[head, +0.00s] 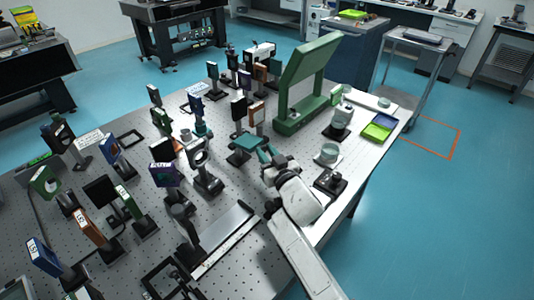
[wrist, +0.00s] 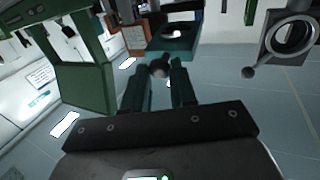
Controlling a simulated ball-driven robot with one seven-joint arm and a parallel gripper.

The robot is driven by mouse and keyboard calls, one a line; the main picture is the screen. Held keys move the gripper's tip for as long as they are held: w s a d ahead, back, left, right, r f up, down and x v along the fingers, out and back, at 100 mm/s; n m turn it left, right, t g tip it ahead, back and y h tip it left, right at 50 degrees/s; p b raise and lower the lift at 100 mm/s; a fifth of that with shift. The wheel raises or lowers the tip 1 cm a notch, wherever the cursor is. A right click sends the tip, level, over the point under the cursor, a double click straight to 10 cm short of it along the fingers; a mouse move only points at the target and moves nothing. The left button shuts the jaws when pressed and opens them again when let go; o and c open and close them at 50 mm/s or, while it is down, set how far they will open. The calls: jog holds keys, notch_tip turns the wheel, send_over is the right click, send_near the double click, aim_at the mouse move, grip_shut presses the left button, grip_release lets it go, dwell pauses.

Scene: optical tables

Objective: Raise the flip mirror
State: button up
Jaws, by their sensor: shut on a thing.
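The flip mirror (head: 248,142) is a small teal plate on a dark base near the middle of the perforated optical table. In the head view its plate lies close to level. In the wrist view the teal mirror frame (wrist: 172,46) with a round opening is straight ahead, and a dark ball knob (wrist: 159,69) sticks out from it towards me. My gripper (head: 264,154) reaches in from the right side of the plate. In the wrist view its dark green fingers (wrist: 159,76) are shut on the knob. The fingertips partly hide the knob's sides.
A large green frame (head: 298,90) stands behind the gripper. A mount with a round opening (head: 200,160) stands left of the flip mirror, with several other posts around. A pale round part (head: 328,154) stands to the right.

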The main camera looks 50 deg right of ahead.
grip_shut()
